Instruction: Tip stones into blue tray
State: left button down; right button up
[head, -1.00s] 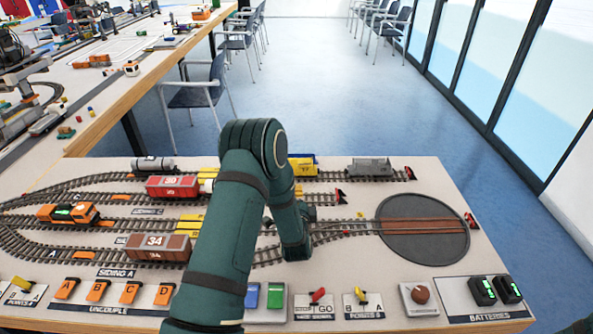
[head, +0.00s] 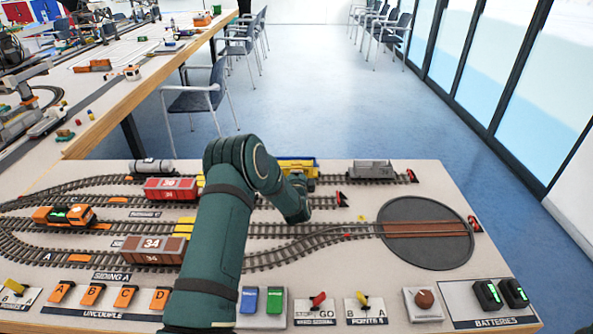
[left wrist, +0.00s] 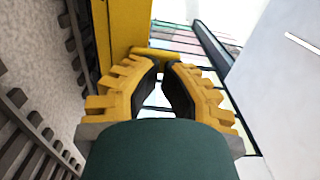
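A yellow wagon (head: 298,164) stands on the far track, partly hidden behind my left arm in the head view. A narrow blue edge shows by it; I cannot tell whether that is the blue tray. No stones are visible. My left gripper (left wrist: 161,68) has yellow ridged fingers with dark pads, which slant towards each other with a small gap at the tips. A large yellow surface (left wrist: 122,25) and a short yellow bar (left wrist: 145,52) lie just beyond the fingertips. I cannot tell whether they touch. My right gripper is not in view.
A grey wagon (head: 369,170) stands right of the yellow one. The turntable (head: 425,250) is empty. Levers and buttons (head: 318,302) line the front edge.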

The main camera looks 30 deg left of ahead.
pick_arm(q)
jog(key=shift+r, duration=0.15)
jog(key=shift+w+r+p, duration=0.1)
jog(key=shift+r+p, duration=0.05)
jog(key=shift+p, duration=0.2)
